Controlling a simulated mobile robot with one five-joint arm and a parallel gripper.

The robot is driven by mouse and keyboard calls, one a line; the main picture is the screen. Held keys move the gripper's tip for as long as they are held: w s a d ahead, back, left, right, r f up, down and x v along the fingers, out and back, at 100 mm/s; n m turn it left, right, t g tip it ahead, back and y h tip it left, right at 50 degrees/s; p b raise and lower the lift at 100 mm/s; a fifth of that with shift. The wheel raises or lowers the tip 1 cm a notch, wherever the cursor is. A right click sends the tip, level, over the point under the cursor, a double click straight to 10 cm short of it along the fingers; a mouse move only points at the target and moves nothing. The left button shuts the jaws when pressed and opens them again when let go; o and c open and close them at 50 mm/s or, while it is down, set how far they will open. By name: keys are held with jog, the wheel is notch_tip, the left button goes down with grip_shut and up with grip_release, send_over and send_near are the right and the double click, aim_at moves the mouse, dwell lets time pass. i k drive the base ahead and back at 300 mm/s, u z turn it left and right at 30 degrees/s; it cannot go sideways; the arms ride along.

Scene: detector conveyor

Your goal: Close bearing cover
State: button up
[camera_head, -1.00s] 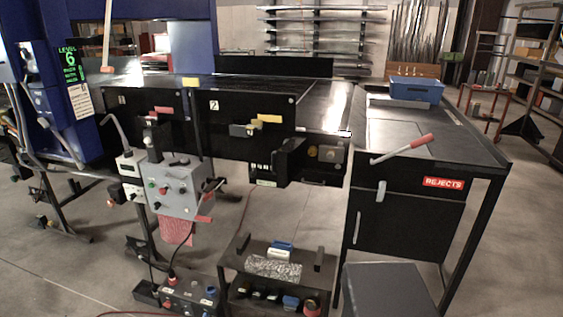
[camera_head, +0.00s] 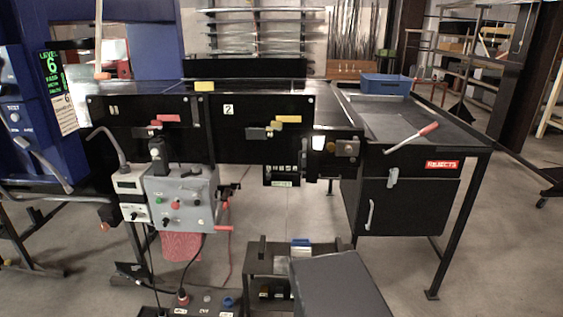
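The bearing housing sits at the right end of the conveyor's front side, with a brass round part (camera_head: 331,146) and a grey block (camera_head: 347,148) exposed. A narrow black plate (camera_head: 312,158) stands just left of them, seen nearly edge-on. It looks like the bearing cover standing open, but its hinge is too small to make out. My gripper is not in view, so its state and its distance from the cover do not show.
A grey control box (camera_head: 182,200) hangs below the conveyor's left panel. A tool caddy (camera_head: 258,262) stands on the floor below. Bare floor shows between conveyor and rejects table.

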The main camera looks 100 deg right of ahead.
aim_at(315, 152)
jog(key=i, duration=0.5)
jog(key=u, duration=5.7)
jog(key=i, duration=0.1)
jog(key=u, duration=2.45)
jog(key=i, duration=1)
jog(key=u, duration=1.75)
jog(key=k, duration=0.8)
jog(key=u, duration=0.1)
